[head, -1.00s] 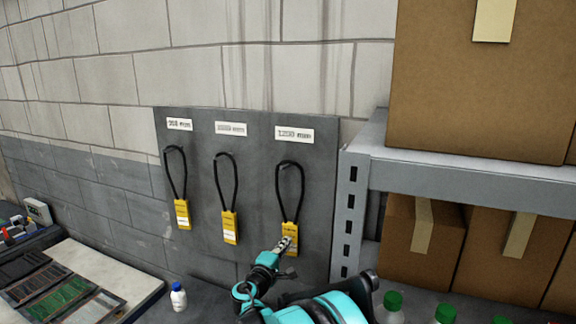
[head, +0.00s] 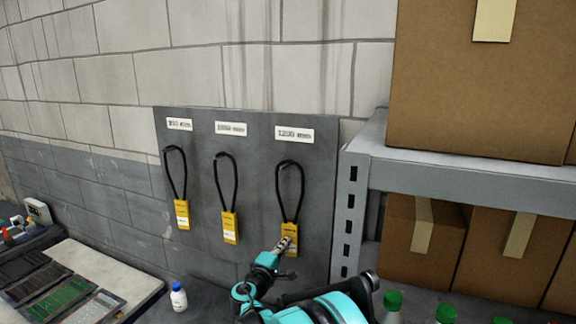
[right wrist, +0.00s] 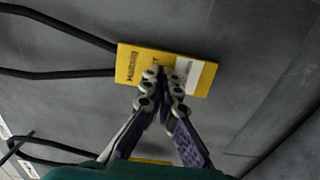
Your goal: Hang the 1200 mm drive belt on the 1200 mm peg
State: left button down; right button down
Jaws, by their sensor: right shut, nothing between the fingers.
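A black drive belt loop (head: 278,187) hangs on the grey board under the label reading 1200 mm (head: 294,134), at the board's right. A yellow sleeve (head: 291,228) is at the belt's lower end; it also shows in the right wrist view (right wrist: 128,64). My right gripper (head: 288,241) is at the sleeve's lower part, in front of it. In the right wrist view its fingertips (right wrist: 161,76) are together and overlap the sleeve in the picture, with nothing between them. Whether they touch the sleeve I cannot tell. The peg itself is hidden or too small to make out. My left gripper is out of view.
Two similar belts with yellow sleeves hang left of it, the middle one (head: 217,183) and the left one (head: 167,174). A grey metal shelf (head: 460,176) with cardboard boxes stands close on the right. Green-capped bottles (head: 445,314) and a small white bottle (head: 178,298) stand low in front.

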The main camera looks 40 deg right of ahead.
jog(key=shift+v, duration=0.9)
dwell(2.1)
jog(key=v, duration=0.9)
jog(key=shift+b, duration=0.35)
dwell(0.4)
dwell(0.4)
jog(key=s+a+f+m+y+b, duration=0.1)
jog(key=s+a+f+y+b, duration=0.15)
jog(key=f, duration=0.25)
jog(key=s+a+f+m+g+y+b, duration=0.1)
jog(key=s+a+f+y+b, duration=0.15)
jog(key=f+b, duration=0.2)
jog(key=s+a+f+m+y+b, duration=0.1)
jog(key=s+a+f+y+b, duration=0.1)
jog(key=s+f, duration=0.3)
jog(key=s+a+f+m+y+b, duration=0.1)
jog(key=s+a+f+y+b, duration=0.3)
jog(key=a+f, duration=0.2)
jog(key=s+a+f+m+y+b, duration=0.1)
jog(key=s+a+f+y+b, duration=0.2)
jog(key=a, duration=0.7)
notch_tip(320, 180, down, 5)
jog(key=s+y, duration=0.2)
jog(key=shift+s+a+r+b, duration=0.25)
jog(key=shift+s+a+b, duration=0.1)
jog(key=shift+b, duration=0.05)
